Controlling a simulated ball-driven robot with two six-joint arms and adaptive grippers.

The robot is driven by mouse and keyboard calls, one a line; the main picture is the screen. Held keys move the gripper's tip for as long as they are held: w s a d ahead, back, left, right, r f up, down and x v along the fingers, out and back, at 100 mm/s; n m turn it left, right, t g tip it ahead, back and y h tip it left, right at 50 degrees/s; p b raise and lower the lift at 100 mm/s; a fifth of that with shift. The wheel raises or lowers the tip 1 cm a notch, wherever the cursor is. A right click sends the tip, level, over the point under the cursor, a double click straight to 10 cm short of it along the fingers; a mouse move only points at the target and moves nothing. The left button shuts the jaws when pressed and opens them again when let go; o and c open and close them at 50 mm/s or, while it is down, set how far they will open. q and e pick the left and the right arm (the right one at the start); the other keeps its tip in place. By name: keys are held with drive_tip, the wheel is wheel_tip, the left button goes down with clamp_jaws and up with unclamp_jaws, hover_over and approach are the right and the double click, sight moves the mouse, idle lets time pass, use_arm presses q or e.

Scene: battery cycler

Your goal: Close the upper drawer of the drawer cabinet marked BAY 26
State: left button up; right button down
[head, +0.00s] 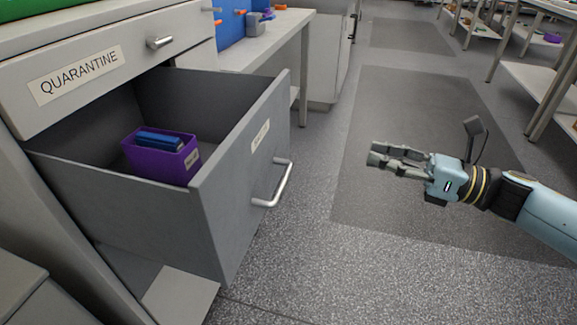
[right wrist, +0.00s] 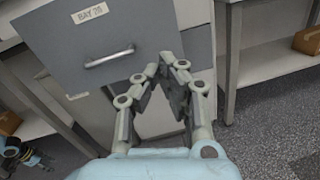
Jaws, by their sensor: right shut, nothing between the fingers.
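The drawer (head: 240,150) stands pulled well out of the grey cabinet in the head view. Its grey front has a bar handle (head: 273,184) and a small label. In the right wrist view the drawer front (right wrist: 130,38) carries a label (right wrist: 90,12) that appears to read BAY 26. A purple bin (head: 172,163) with blue items inside sits in the drawer. My right gripper (head: 374,154) is shut and empty, to the right of the drawer front and apart from it. Part of my left arm seems to show at the lower left of the wrist view; its fingers are unclear.
A shut drawer (head: 110,75) marked QUARANTINE is above the open one. A bench (head: 262,55) with blue bins stands behind the cabinet. The floor (head: 320,240) between the drawer and my right gripper is clear. Shelved tables (head: 540,85) stand at the far right.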

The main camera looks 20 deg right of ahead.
drive_tip(key=a+n+g+y+b, duration=0.1)
drive_tip(key=n+g+b, duration=0.1)
drive_tip(key=n, duration=0.2)
approach(283, 130)
drive_tip(key=x, duration=0.5)
drive_tip(key=shift+w+a+f, duration=0.1)
drive_tip(key=shift+w+a, duration=0.15)
drive_tip(key=shift+w, duration=0.1)
use_arm(q)
drive_tip(key=shift+s+a+f, duration=0.1)
drive_tip(key=shift+s+f, duration=0.2)
drive_tip(key=shift+f, duration=0.4)
drive_tip(key=shift+s+a+f, duration=0.1)
drive_tip(key=shift+s+f, duration=0.15)
drive_tip(key=shift+f, duration=0.45)
drive_tip(key=shift+s+a+f, duration=0.1)
drive_tip(key=shift+s+f, duration=0.2)
drive_tip(key=shift+f, duration=0.4)
use_arm(e)
drive_tip(key=shift+x, duration=0.75)
drive_tip(key=shift+a, duration=0.1)
